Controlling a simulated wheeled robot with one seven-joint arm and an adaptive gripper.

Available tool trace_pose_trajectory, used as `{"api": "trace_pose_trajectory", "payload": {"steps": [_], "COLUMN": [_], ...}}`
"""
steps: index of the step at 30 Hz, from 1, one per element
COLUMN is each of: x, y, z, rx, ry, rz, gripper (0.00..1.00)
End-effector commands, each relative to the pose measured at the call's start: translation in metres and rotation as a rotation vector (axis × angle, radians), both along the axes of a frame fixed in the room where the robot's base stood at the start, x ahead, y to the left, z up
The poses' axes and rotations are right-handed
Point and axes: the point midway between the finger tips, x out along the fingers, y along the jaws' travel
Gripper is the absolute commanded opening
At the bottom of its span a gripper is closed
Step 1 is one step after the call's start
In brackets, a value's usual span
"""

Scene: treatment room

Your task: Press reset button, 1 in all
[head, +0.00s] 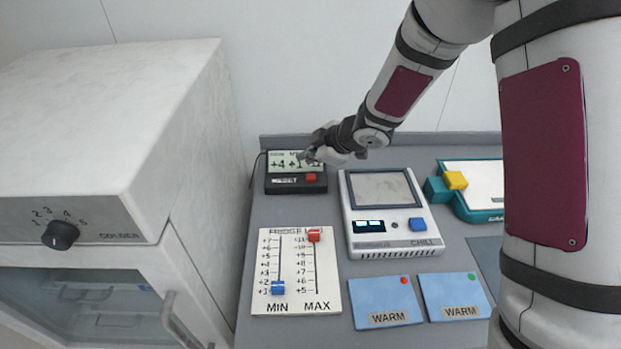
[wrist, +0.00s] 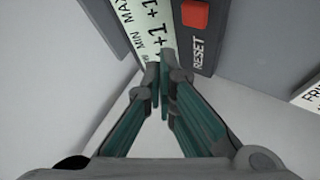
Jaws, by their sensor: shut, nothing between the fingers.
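The reset button is a small red square (head: 311,177) on the dark front strip of a thermometer display unit (head: 285,187) at the back left of the counter. The word RESET is printed on that strip. In the wrist view the red button (wrist: 195,14) is at the top, right of the fingertips. My gripper (head: 306,156) is shut and empty, with its tips over the pale display screen (head: 282,160), behind the button. In the wrist view my gripper (wrist: 161,75) has its fingertips together in front of the screen. I cannot tell whether they touch it.
A fridge (head: 110,150) with a dial stands left. On the grey counter (head: 400,285) lie a MIN/MAX slider board (head: 297,295), a chill device (head: 390,240), two blue WARM cards (head: 386,300) (head: 452,292) and a teal-edged case (head: 485,190) with a yellow latch.

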Motion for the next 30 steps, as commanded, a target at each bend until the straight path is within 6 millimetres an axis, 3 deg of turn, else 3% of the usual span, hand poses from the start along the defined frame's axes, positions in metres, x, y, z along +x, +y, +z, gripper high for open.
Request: {"api": "trace_pose_trajectory", "payload": {"steps": [3,9,30], "x": [0.002,0.001,0.000], "y": [0.000,0.000,0.000], "z": [-0.016,-0.028,-0.031], "rx": [0.001,0.001,0.000], "ry": [0.001,0.000,0.000], "rz": [0.000,0.001,0.000], "gripper": [0.00,0.00,0.00]}}
